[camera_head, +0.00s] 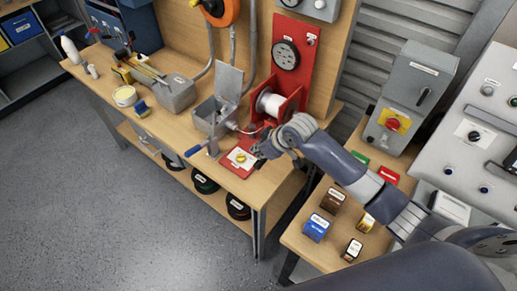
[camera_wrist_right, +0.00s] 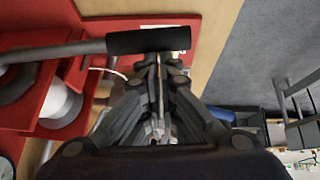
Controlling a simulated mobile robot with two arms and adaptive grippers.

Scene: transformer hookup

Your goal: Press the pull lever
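In the right wrist view a lever with a grey rod and a black cylindrical grip (camera_wrist_right: 148,40) reaches in from the left, over a red surface. My right gripper (camera_wrist_right: 160,62) has its two fingers drawn together, with no thing seen between them. The fingertips end at the black grip, touching it or very close; I cannot tell which. In the head view my right gripper (camera_head: 262,148) is low over the workbench, beside a red plate (camera_head: 232,167) with a yellow knob. The lever does not show clearly there. My left gripper is not in view.
A red stand with a white spool (camera_head: 269,103) is just behind my right gripper. A blue-handled lever (camera_head: 195,149) sits by a grey open box (camera_head: 205,122). Several small boxes stand on the right table (camera_head: 300,240). The floor (camera_head: 120,210) in front is clear.

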